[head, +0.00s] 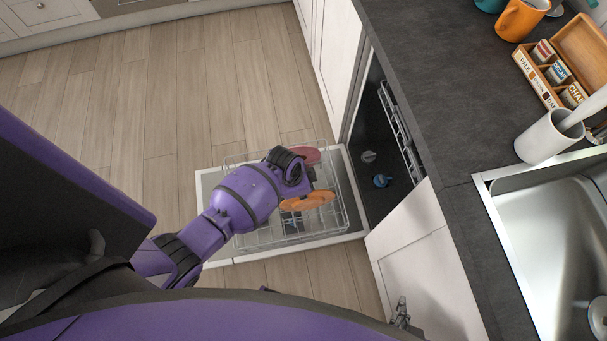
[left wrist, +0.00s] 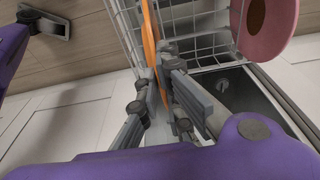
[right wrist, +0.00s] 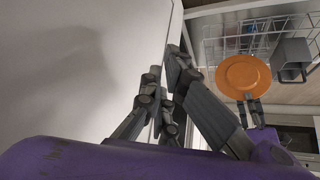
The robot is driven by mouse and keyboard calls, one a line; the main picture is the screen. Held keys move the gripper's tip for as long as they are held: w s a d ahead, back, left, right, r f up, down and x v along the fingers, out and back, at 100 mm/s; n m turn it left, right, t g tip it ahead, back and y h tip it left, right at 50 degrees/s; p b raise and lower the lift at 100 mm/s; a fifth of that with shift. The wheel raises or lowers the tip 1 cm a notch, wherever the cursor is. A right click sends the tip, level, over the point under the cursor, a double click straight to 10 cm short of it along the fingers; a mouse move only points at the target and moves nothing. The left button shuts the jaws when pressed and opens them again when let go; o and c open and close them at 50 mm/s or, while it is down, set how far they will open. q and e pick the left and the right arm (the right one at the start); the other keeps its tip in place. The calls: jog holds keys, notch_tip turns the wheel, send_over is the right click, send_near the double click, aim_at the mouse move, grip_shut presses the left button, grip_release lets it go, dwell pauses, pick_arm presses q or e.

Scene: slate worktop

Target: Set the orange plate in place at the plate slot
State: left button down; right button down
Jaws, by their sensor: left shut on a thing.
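The orange plate (head: 307,201) is held on edge over the pulled-out dishwasher rack (head: 345,222). In the left wrist view the plate (left wrist: 150,30) runs edge-on down between the fingers of my left gripper (left wrist: 165,88), which is shut on it. The right wrist view shows the face of the plate (right wrist: 243,77) with my left gripper (right wrist: 250,105) at its lower rim. A pink plate (head: 308,154) stands in the rack beside it. My right gripper (right wrist: 164,72) looks shut and empty, near a white panel. The plate slot cannot be made out.
The worktop (head: 435,80) is right of the dishwasher, with a mug (head: 521,20), a wooden box (head: 585,45), a white cup (head: 541,138) and a sink (head: 560,230). A grey basket (right wrist: 292,55) sits in the rack. A white cabinet door (head: 430,275) is close by. The floor at left is clear.

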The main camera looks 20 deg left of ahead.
pick_arm(q)
notch_tip(320, 180, down, 8)
jog(key=b, duration=0.4)
dwell(0.4)
jog(key=c, duration=1.9)
grip_release()
jog(key=shift+o, duration=0.2)
jog(key=shift+r, duration=0.1)
jog(key=r, duration=0.4)
jog(key=a+r, duration=0.1)
jog(key=r, duration=0.2)
jog(key=s+a+r, duration=0.1)
jog(key=r, duration=0.3)
jog(key=shift+s+r, duration=0.1)
jog(key=shift+r, duration=0.25)
